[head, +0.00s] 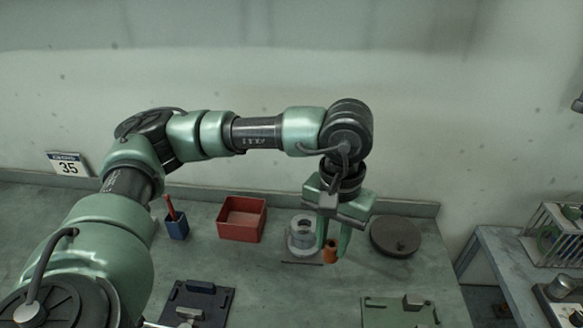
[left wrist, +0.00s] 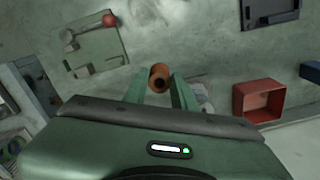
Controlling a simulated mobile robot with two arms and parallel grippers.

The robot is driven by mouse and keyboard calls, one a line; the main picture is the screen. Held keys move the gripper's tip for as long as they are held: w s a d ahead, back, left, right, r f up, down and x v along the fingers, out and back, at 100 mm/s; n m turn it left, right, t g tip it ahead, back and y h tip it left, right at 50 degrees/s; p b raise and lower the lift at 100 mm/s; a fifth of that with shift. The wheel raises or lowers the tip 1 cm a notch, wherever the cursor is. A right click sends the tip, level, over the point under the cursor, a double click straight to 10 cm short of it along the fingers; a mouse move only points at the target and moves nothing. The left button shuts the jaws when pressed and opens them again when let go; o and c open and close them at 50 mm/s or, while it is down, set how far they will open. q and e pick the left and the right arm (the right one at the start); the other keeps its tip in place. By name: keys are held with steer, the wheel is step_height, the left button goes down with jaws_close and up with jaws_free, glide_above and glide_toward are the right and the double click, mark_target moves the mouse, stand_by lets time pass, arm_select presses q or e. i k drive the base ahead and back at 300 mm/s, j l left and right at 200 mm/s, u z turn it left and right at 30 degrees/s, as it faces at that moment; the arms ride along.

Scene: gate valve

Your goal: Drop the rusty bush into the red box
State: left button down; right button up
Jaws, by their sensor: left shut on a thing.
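The rusty bush (head: 330,252) is a small orange-brown ring held between the fingertips of my left gripper (head: 332,246). In the left wrist view the bush (left wrist: 158,78) sits between the green fingers (left wrist: 160,88), its dark bore showing. The gripper points down and holds it low over the bench; the exact gap below cannot be told. The red box (head: 241,220) is open-topped and stands to the left of the gripper, at the back of the bench. It also shows at the right of the left wrist view (left wrist: 258,100). My right gripper is not in view.
A grey flanged cylinder (head: 303,238) stands between the red box and my gripper. A dark round disc (head: 395,236) lies to the right. A blue holder (head: 176,226) stands left of the box. A dark tray (head: 212,298) and a green plate (head: 385,312) lie nearer.

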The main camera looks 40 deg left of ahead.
mark_target(254, 223)
steer(key=u, duration=1.55)
